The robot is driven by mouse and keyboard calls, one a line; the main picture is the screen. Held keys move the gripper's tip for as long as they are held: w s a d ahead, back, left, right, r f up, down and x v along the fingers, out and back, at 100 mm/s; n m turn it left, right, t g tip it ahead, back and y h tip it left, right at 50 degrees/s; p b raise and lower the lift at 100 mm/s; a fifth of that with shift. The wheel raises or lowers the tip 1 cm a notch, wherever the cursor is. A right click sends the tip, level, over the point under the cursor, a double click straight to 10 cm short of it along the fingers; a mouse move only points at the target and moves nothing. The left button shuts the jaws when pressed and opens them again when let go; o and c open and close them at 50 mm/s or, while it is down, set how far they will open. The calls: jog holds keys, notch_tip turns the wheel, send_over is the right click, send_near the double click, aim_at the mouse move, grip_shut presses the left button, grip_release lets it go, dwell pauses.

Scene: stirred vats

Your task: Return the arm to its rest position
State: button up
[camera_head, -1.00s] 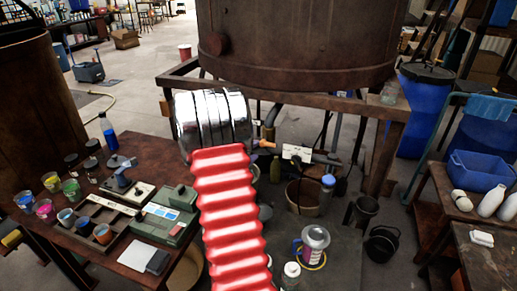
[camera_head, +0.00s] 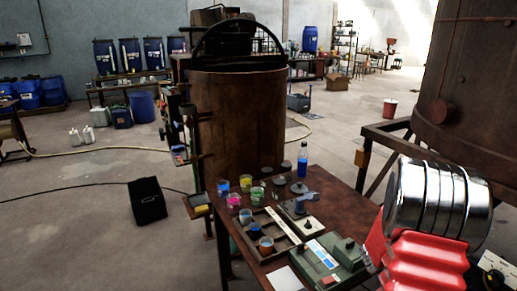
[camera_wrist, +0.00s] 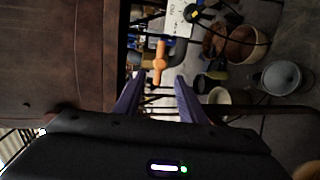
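My arm shows in the head view as a red ribbed sleeve (camera_head: 425,262) and a shiny silver joint (camera_head: 438,203) at the lower right. The fingers are not visible there. In the wrist view my gripper (camera_wrist: 157,84) has its two dark fingers apart, with nothing held between them. Beyond the fingertips is an orange valve handle (camera_wrist: 160,62); I cannot tell how far off it is.
A brown table (camera_head: 325,190) with cups, a blue bottle (camera_head: 302,160) and green boxes stands left of my arm. A large rusty vat (camera_head: 465,85) is behind it. A black crate (camera_head: 147,201) sits on open floor at left.

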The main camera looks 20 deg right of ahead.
jog(key=s+a+f+g+y, duration=0.3)
jog(key=s+a+f+g, duration=0.1)
jog(key=s, duration=0.4)
jog(key=s+a+m+g+y, duration=0.1)
jog(key=s+a+m+y, duration=0.15)
jog(key=a, duration=0.55)
jog(key=w+a+r+t+y, duration=0.1)
jog(key=a+r+t+y, duration=0.2)
jog(key=a, duration=1.1)
jog(key=w+a+r+n+t+y, duration=0.1)
jog(key=a+r+t+y, duration=0.3)
jog(key=a, duration=1)
jog(key=w+a+r+n+t+y, duration=0.1)
jog(key=w+a+r+t+y, duration=0.1)
jog(key=a+r, duration=0.6)
jog(key=a+t+y, duration=0.1)
jog(key=a, duration=0.6)
jog(key=shift+w+r+t, duration=0.15)
jog(key=shift+r+t, duration=0.15)
jog(key=shift+r, duration=0.1)
